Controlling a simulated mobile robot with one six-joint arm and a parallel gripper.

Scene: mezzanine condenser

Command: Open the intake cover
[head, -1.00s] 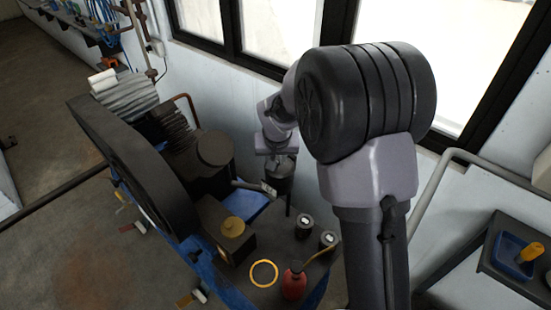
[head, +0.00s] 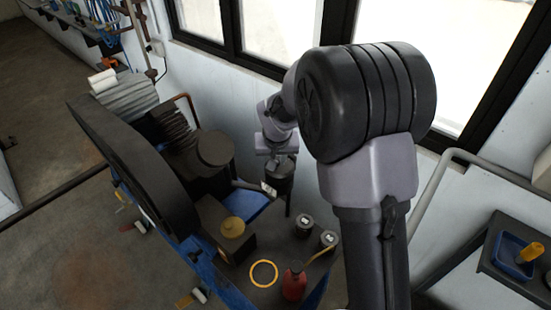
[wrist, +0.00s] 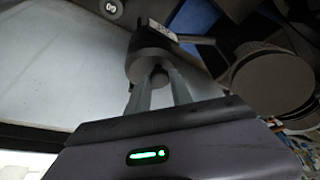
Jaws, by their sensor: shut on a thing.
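The intake cover looks to be the dark round cap (wrist: 146,60) with a small knob on top, on a dark cylinder beside the compressor. In the head view the cylinder (head: 279,184) stands near the wall, below my wrist. My gripper (wrist: 159,79) comes from above, shut with its two fingers on either side of the knob. In the head view my gripper (head: 279,163) is small and partly hidden by my wrist. The cap sits on its cylinder; I see no gap between them.
The compressor's big dark wheel (head: 130,150) and pump head (head: 214,149) stand left. A yellow ring (head: 263,273), a red bottle (head: 294,282) and two small dark canisters (head: 304,226) are nearer. A side table with a blue tray (head: 515,255) is right. The wall and windows are close behind.

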